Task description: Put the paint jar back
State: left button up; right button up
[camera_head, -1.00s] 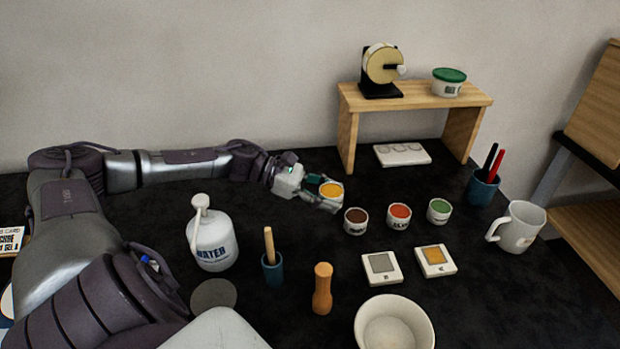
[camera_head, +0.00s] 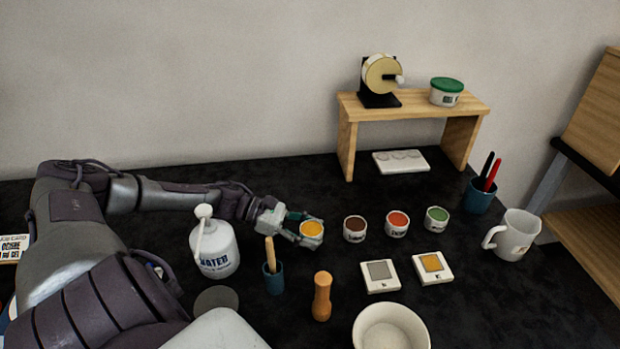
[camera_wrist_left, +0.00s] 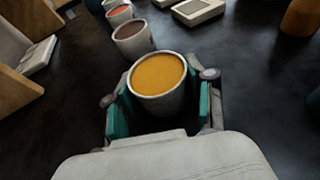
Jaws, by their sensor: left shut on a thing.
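The paint jar with yellow-orange paint (camera_head: 311,229) is between the fingers of my left gripper (camera_head: 309,238), which is shut on it. The jar is upright, at the left end of a row of paint jars. In the left wrist view the yellow jar (camera_wrist_left: 158,82) sits between the teal finger pads. To its right stand a brown jar (camera_head: 355,229), an orange-red jar (camera_head: 397,224) and a green jar (camera_head: 436,219). A gap separates the yellow jar from the brown one. Whether its base touches the table is hard to tell. My right gripper is not in view.
Two sample tiles (camera_head: 380,276) (camera_head: 432,267), a bowl (camera_head: 390,338) and a mug (camera_head: 515,236) are nearby. A wooden shelf (camera_head: 412,108) stands behind.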

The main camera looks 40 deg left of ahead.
pick_arm(q)
jog(key=o, duration=1.3)
jog(key=shift+f, duration=0.15)
jog(key=shift+c, duration=0.2)
jog(key=shift+r, duration=0.25)
jog(key=shift+s+a, duration=0.2)
jog(key=shift+a, duration=0.1)
jog(key=v, duration=1.1)
jog(key=shift+a+r+p, duration=0.15)
jog(key=shift+p, duration=0.25)
jog(key=shift+r, duration=0.1)
